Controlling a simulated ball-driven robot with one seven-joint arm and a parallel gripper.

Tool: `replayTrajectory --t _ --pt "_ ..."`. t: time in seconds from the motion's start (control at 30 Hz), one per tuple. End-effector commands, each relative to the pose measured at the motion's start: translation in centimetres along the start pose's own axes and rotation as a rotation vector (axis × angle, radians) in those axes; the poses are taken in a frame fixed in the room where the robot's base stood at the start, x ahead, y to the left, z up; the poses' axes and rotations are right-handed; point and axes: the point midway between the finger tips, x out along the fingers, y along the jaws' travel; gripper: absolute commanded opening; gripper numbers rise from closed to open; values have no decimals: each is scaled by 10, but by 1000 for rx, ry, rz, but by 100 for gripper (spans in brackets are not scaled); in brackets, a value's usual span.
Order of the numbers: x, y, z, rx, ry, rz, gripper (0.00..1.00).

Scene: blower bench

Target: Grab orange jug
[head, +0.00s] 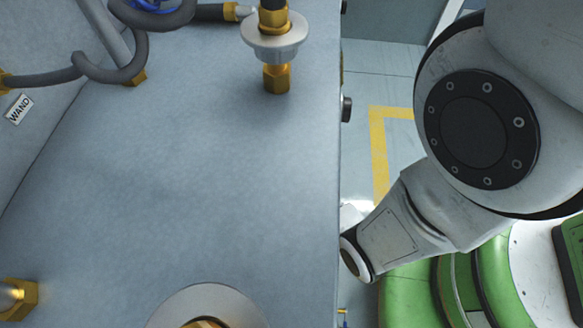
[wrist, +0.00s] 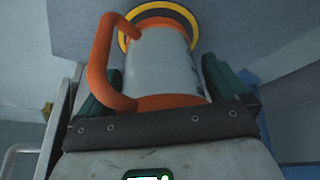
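The orange jug (wrist: 158,68) shows only in the wrist view, at the upper middle. It has a grey body, orange end bands and an orange handle on its left side. A yellow and dark ring shows at its far end. My gripper (wrist: 163,72) has its dark green fingers wide apart, one on each side of the jug. The handle passes in front of the left finger. A narrow gap seems to show between the body and the right finger; contact on the left cannot be told. The jug's near end is partly hidden by my gripper's dark crossbar.
A grey bench top (head: 180,170) fills the left of the head view, with its edge beside my arm. Brass fittings (head: 277,75), a grey hose (head: 130,55) and a WAND label (head: 20,109) show there. A yellow floor line (head: 380,150) lies right of the bench.

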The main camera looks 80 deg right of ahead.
Motion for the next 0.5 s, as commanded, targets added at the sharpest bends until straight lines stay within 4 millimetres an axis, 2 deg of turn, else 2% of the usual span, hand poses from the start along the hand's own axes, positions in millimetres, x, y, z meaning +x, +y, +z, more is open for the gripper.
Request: replayTrajectory --t 0.07,0.5 --pt "0 0 0 0 0 0 93" --pt "0 0 0 0 -1 0 51"
